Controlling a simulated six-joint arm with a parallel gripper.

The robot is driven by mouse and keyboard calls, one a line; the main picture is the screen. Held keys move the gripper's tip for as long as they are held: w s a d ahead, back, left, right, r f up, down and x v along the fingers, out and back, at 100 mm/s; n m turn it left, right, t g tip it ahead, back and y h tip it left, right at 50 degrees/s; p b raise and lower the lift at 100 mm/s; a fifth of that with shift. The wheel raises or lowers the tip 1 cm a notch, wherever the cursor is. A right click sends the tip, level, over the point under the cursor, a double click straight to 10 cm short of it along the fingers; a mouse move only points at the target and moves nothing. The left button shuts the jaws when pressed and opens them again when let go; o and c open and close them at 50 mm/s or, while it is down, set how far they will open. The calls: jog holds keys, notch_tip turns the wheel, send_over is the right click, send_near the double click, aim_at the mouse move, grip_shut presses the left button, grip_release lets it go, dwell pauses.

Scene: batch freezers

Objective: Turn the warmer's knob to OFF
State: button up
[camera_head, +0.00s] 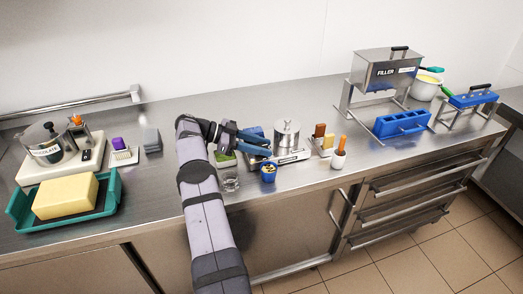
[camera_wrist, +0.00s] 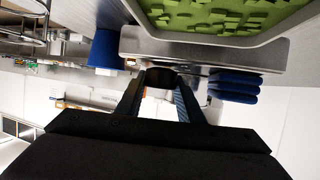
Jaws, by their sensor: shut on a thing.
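In the wrist view my gripper (camera_wrist: 160,84) is shut on a small dark knob (camera_wrist: 160,73) at the edge of a grey body (camera_wrist: 190,45). The knob's marks and setting cannot be read, and the head view does not show the knob clearly.
A blue cup (camera_head: 268,173) stands in front of the unit, with a clear glass (camera_head: 230,183) to its left. A white holder (camera_head: 323,148) with coloured pieces stands right. The filler (camera_head: 384,72) is farther right.

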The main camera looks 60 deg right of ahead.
aim_at(262, 146)
jog(key=shift+r, duration=0.2)
jog(key=o, duration=0.8)
jog(key=shift+o, duration=1.4)
jog(key=shift+f, duration=0.1)
notch_tip(262, 146, up, 10)
